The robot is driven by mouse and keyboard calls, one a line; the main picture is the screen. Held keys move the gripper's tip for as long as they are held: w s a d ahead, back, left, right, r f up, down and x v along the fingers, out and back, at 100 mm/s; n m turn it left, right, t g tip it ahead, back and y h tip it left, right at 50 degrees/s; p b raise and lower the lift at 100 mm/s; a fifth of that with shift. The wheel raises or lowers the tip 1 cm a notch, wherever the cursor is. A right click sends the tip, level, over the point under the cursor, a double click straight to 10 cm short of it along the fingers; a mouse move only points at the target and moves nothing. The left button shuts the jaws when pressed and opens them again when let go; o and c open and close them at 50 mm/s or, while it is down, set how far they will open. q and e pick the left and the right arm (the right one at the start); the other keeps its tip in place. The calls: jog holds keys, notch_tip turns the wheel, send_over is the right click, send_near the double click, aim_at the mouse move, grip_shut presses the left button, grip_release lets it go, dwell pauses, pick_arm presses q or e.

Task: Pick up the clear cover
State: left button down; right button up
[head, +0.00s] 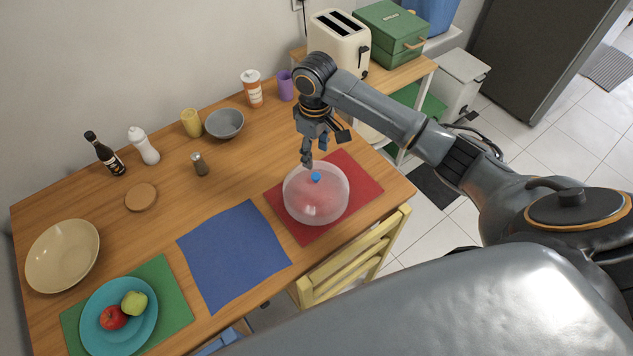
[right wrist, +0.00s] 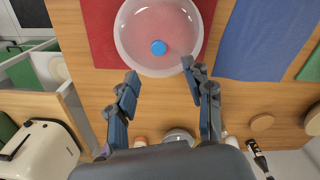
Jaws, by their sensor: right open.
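The clear cover (head: 316,196) is a see-through dome with a blue knob (head: 316,177) on top. It stands on the red placemat (head: 365,183) at the right part of the table. My right gripper (head: 314,158) is above and just behind the cover, pointing down. In the right wrist view the cover (right wrist: 158,30) lies beyond the two spread fingertips (right wrist: 160,75), with the blue knob (right wrist: 158,48) roughly centred between them. The gripper is open and empty. I cannot tell the exact height gap. My left gripper is not in view.
A blue placemat (head: 232,255) lies left of the cover; a teal plate (head: 90,310) with fruit is farther left. A yellow chair (head: 345,262) is at the front edge.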

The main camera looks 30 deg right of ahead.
send_over(316, 176)
notch_tip(316, 176, down, 5)
jog(key=shift+a+r, duration=0.1)
jog(key=shift+r, duration=0.05)
jog(key=shift+f+p, duration=1.05)
jog(key=shift+f, duration=1.6)
grip_shut()
